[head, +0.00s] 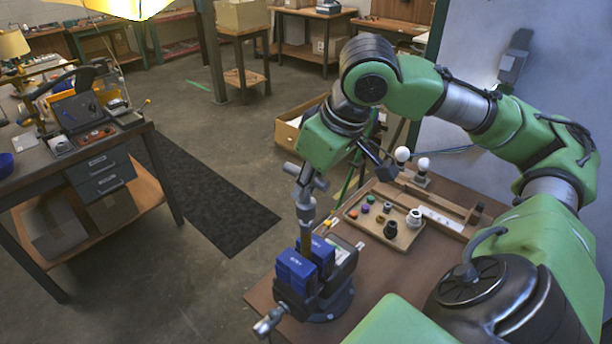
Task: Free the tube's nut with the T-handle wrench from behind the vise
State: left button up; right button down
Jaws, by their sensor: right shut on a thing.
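The blue-jawed vise (296,272) stands at the front left corner of the wooden bench. The T-handle wrench (305,207) stands upright above the vise, its grey crossbar at the top and its shaft pointing down to the jaws. My right gripper (308,182) reaches in from the right above the vise and is shut on the wrench near its crossbar. The tube and its nut are too small or too hidden at the jaws to tell apart, so I cannot tell whether the wrench sits on the nut. My left gripper is out of view.
A wooden tray (408,238) with several small coloured parts and dark and white rings lies right of the vise. Behind it is a wooden rack (437,214) with two white bulbs (403,154) near its far end. Open floor (235,150) lies left of the bench.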

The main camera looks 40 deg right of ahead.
jog(key=shift+m, duration=0.3)
jog(key=shift+p, duration=0.3)
jog(key=shift+r+m+h+p, duration=0.15)
jog(key=shift+m+h+p, duration=0.65)
jog(key=shift+m+p, duration=1.6)
jog(key=shift+m+h+p, duration=0.4)
jog(key=shift+m+p, duration=0.1)
jog(key=shift+p, duration=1.65)
